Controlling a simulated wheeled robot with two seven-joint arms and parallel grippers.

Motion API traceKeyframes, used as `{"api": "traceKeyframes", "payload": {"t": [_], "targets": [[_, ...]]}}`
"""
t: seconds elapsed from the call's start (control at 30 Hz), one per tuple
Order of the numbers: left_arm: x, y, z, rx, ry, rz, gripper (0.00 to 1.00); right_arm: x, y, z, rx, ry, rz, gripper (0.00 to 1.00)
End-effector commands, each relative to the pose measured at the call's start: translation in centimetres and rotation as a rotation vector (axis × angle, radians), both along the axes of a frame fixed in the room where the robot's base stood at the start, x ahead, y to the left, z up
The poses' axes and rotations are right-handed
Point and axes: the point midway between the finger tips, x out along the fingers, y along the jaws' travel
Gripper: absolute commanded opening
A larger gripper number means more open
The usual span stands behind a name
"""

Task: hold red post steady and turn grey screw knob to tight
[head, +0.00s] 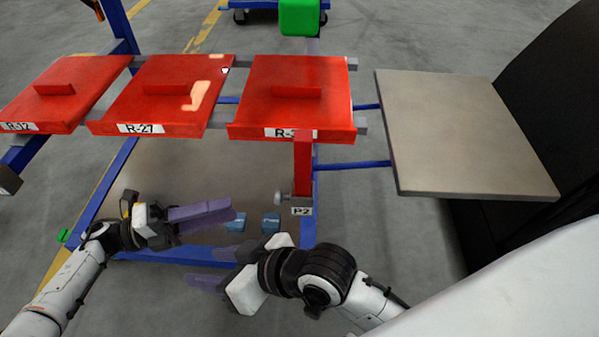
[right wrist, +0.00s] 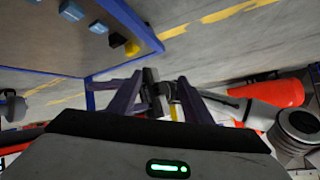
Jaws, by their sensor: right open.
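The red post (head: 303,165) stands upright in front of the red plate at the right of the row. Its foot is a grey block labelled P2 (head: 302,203). The grey screw knob (head: 280,198) sticks out to the left of that block. My left gripper (head: 234,209) is left of the knob, fingers pointing right, apart from knob and post; its finger gap is unclear. My right gripper (head: 202,266) is lower and left of the post, fingers pointing left, away from it. It is open and empty, and its spread purple fingers show in the right wrist view (right wrist: 158,80).
Red plates (head: 165,92) lie in a row on a blue frame (head: 205,257). A grey panel (head: 460,130) is at the right. A green box (head: 299,17) is at the back. Some floor between the grippers is open.

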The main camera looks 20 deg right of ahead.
Motion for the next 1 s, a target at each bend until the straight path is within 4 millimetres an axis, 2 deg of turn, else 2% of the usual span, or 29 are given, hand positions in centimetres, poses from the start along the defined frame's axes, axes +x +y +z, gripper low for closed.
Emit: {"api": "traceKeyframes", "payload": {"t": [0.1,0.27,0.37,0.5,0.73,0.83,1.0], "targets": [[0.0,0.0,0.0,0.0,0.0,0.0,0.31,0.5,-0.5,0.1,-0.112,0.0,-0.041,0.45],[0.0,0.0,0.0,-0.001,0.0,0.0,0.31,1.6,-3.2,0.8,-0.268,-0.015,-0.189,0.45],[0.0,0.0,0.0,-0.001,0.001,0.001,0.31,2.6,-5.6,2.4,-0.348,-0.053,-0.344,0.45],[0.0,0.0,0.0,-0.001,0.001,0.001,0.31,3.4,-9.6,6.2,-0.393,-0.138,-0.609,0.45],[0.0,0.0,0.0,-0.001,0.0,0.001,0.31,2.5,-14.9,12.1,-0.329,-0.274,-0.983,0.45],[0.0,0.0,0.0,-0.001,0.0,0.001,0.31,2.0,-16.5,13.6,-0.307,-0.299,-1.072,0.45],[0.0,0.0,0.0,-0.001,0.0,0.001,0.31,2.1,-17.8,14.2,-0.294,-0.315,-1.128,0.45]]}}
